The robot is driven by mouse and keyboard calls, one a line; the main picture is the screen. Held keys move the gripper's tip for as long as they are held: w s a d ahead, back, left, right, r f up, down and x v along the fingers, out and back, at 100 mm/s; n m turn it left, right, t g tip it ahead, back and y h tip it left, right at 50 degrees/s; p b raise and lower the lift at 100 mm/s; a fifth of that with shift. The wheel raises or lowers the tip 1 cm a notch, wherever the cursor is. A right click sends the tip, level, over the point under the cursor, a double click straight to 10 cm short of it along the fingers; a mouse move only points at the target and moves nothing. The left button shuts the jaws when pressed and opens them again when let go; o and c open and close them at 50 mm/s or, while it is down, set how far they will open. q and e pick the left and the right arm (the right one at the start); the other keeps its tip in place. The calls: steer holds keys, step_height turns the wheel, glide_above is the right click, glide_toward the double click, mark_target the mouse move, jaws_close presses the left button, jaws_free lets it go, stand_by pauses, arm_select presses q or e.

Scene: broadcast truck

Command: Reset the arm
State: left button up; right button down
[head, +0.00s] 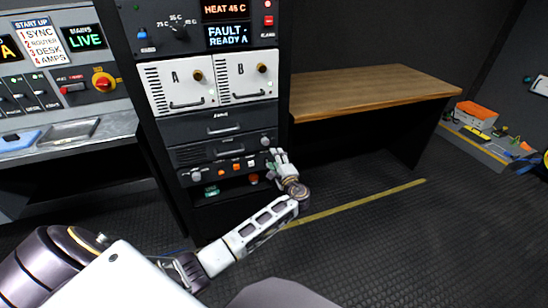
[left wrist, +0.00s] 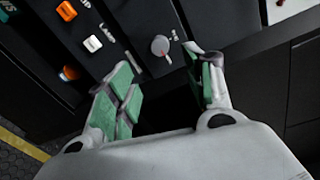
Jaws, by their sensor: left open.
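My left arm reaches in from the lower left in the head view. My left gripper (head: 278,160) is at the right edge of the rack's lower panel (head: 225,168). In the left wrist view the left gripper (left wrist: 165,88) has its two green-padded fingers spread apart with nothing between them. My right gripper does not show.
The rack holds panels A (head: 181,87) and B (head: 246,76), and a display (head: 228,35) reading "FAULT READY A". A wooden-topped desk (head: 370,88) stands to the right. A control console (head: 65,80) is on the left. The floor right of my arm is clear.

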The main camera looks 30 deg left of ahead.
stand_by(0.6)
